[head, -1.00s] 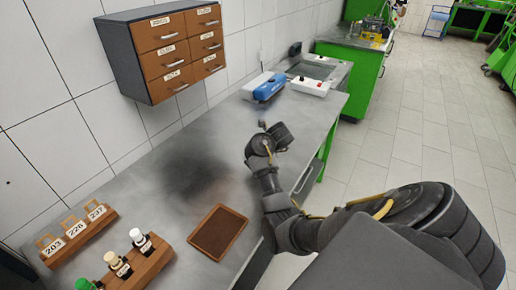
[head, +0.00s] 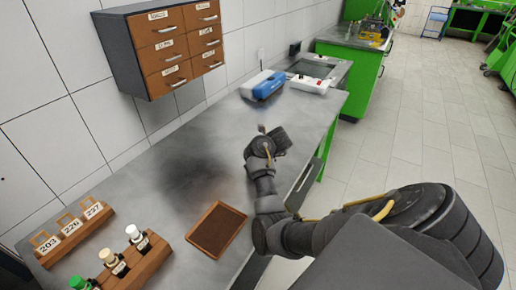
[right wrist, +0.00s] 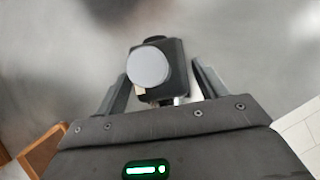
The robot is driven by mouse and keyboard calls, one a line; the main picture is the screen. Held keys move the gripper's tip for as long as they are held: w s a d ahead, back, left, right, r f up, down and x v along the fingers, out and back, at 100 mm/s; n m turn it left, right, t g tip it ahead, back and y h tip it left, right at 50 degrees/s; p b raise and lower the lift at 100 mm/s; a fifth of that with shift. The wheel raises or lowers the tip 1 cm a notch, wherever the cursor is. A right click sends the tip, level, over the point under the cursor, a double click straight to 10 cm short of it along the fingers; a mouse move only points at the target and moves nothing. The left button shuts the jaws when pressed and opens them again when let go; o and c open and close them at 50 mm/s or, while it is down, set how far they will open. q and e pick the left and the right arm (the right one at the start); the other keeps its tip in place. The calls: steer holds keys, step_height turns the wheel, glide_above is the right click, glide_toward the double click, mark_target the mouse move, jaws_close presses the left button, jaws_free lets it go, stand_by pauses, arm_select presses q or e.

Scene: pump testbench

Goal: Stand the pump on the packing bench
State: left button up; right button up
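In the right wrist view, a dark blocky body with a pale round cap, which I take to be the pump (right wrist: 174,88), sits between the two fingers of my right gripper (right wrist: 160,82). The fingers lie close along both its sides, and a short silvery pin shows at its lower edge. Its underside is hidden. My left gripper is not in view. I cannot tell which surface is the packing bench.
On the bench are a brown framed tray (head: 217,230), a wooden rack of bottles (head: 150,262), a number-card holder (head: 72,235), a blue device (head: 264,86) and a white box with a red button (head: 310,84). A drawer cabinet (head: 165,45) hangs above. A green workbench (head: 352,80) stands beyond.

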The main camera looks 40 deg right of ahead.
steer(key=shift+r, duration=0.1)
steer(key=p+v, duration=0.7)
steer(key=v, duration=0.5)
stand_by(0.4)
